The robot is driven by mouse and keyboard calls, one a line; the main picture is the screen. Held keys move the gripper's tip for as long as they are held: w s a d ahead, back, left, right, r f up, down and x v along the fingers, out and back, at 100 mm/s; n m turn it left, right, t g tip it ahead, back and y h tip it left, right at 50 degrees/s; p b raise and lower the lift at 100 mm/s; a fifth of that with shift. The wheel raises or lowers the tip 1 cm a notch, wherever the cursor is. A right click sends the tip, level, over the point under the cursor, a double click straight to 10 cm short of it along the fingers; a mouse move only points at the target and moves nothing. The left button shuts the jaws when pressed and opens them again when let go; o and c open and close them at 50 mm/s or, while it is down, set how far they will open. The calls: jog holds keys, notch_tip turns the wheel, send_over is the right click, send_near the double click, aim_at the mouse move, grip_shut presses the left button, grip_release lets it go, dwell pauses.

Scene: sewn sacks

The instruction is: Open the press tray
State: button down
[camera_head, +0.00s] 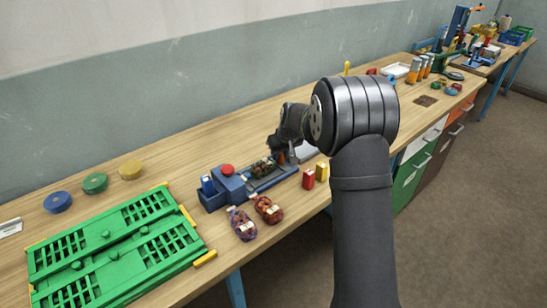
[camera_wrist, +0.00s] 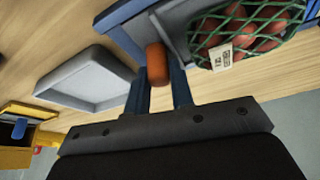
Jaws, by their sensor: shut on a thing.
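The blue press (camera_head: 228,188) with a red button on top stands on the bench. Its grey tray (camera_wrist: 172,22) lies on the press's right side between blue rails. A netted sack (camera_wrist: 245,35) with a white label lies in the tray; it also shows in the head view (camera_head: 262,168). An orange handle (camera_wrist: 157,64) is at the tray's end. My gripper (camera_wrist: 162,85) is shut on the orange handle, with a dark blue finger on each side. In the head view my gripper (camera_head: 283,153) is at the right end of the press, partly hidden by my wrist.
Two sacks (camera_head: 243,224) (camera_head: 267,209) lie in front of the press. A red block (camera_head: 308,179) and a yellow block (camera_head: 322,171) stand close on the right. A pale shallow dish (camera_wrist: 90,79) lies beyond the handle. A green frame (camera_head: 110,245) fills the left bench.

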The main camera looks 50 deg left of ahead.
jog(key=c, duration=1.3)
grip_release()
jog(key=shift+o, duration=0.2)
jog(key=shift+r, duration=0.15)
jog(key=v, duration=1.7)
jog(key=shift+d, duration=0.2)
jog(key=x, duration=1.7)
jog(key=shift+a, duration=0.25)
jog(key=shift+s, duration=0.25)
